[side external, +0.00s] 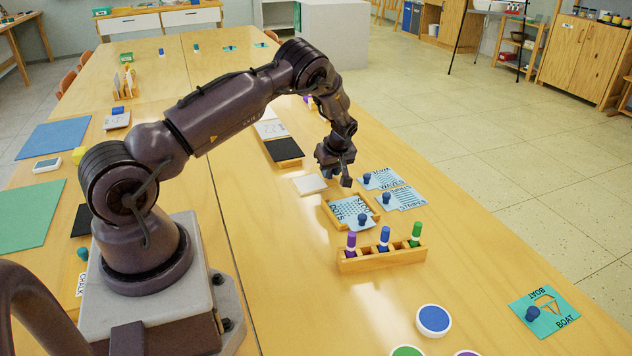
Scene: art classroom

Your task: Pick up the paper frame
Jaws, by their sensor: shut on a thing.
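The paper frame, a small wooden frame (334,212), sits in the middle of the near table, in the side external view. A blue-and-white checked sheet (347,207) shows inside it. A pale card with a blue knob (362,219) lies over its near right corner. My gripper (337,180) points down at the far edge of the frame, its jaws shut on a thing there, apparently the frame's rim. The fingers hide the exact contact. Something dark blue shows at the left finger. I cannot tell whether the frame is lifted.
Waves (380,178) and stripes (405,198) cards lie right of the frame. A wooden rack (383,261) with three upright markers stands in front. A white square (310,184) lies left. A boat card (545,311) and round lids (433,320) are nearer; table between is clear.

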